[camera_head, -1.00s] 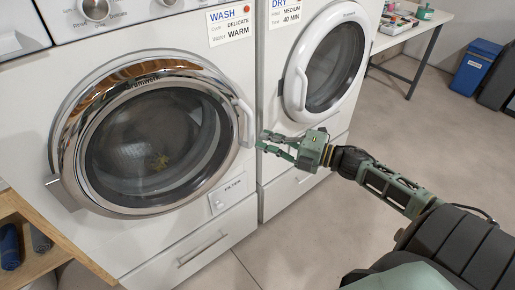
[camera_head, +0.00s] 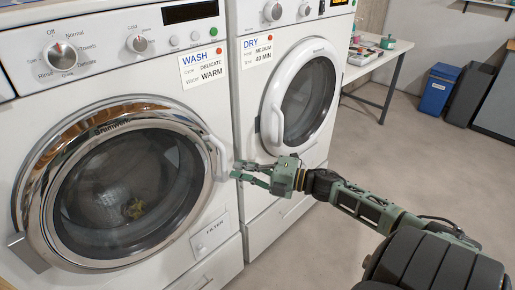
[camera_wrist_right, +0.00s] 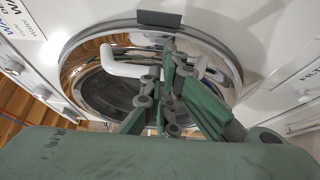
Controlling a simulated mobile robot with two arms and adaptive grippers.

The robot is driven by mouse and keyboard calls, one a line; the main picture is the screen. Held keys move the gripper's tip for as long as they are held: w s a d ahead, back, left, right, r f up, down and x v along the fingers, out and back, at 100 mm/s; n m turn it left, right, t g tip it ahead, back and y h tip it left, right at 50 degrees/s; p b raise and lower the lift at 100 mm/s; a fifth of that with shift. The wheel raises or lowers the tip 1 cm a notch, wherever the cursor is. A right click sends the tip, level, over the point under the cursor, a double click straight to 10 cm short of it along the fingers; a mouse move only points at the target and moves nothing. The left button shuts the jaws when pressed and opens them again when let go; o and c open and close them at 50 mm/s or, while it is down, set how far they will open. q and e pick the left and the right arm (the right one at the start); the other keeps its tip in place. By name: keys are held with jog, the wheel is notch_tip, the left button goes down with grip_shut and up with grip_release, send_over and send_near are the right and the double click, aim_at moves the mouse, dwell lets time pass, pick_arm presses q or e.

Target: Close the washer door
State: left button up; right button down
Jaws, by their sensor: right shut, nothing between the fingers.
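The washer door (camera_head: 125,195) is round, with a chrome ring, dark glass and a white handle (camera_head: 217,160) on its right side. It sits close against the washer front; I cannot tell if it is latched. A small cloth with a yellow patch shows behind the glass. My right gripper (camera_head: 236,172) is shut and empty, its fingertips just right of the handle. In the right wrist view, the shut fingers (camera_wrist_right: 166,60) point at the door and cross in front of the handle (camera_wrist_right: 125,62). Contact is unclear. My left gripper is out of view.
The dryer (camera_head: 301,98) stands right of the washer, its white round door against its front. A filter flap (camera_head: 210,235) is below the washer door. A table (camera_head: 378,62), a blue bin (camera_head: 437,92) and dark bins stand farther right. The floor between is clear.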

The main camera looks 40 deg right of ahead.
jog(key=v, duration=1.1)
jog(key=shift+s, duration=0.25)
jog(key=shift+d, duration=0.1)
jog(key=s+d+f+m+h, duration=0.1)
jog(key=d+f+m+h, duration=0.2)
jog(key=f, duration=0.4)
jog(key=s+d+f+m+h, duration=0.2)
jog(key=f+m+h, duration=0.15)
jog(key=f, duration=0.25)
jog(key=s+d+f+m+h, duration=0.1)
jog(key=d+f+m+h, duration=0.1)
jog(key=f+m, duration=0.35)
jog(key=s+a+f+m+g+h+p, duration=0.15)
jog(key=s+f, duration=0.25)
jog(key=f, duration=0.5)
jog(key=s+a+f+m+g+h, duration=0.1)
jog(key=s+a+f+m+g, duration=0.2)
jog(key=f, duration=0.6)
jog(key=s+a+f+m+g+y, duration=0.1)
jog(key=s+a+f+m+g, duration=0.1)
jog(key=s+a+f+g, duration=0.3)
jog(key=s+a+f+m+g+y+p, duration=0.1)
jog(key=s+a+f+m+g, duration=0.2)
jog(key=s+a+f, duration=1.1)
jog(key=s+a+g, duration=0.2)
jog(key=s+a, duration=0.4)
jog(key=shift+f, duration=0.3)
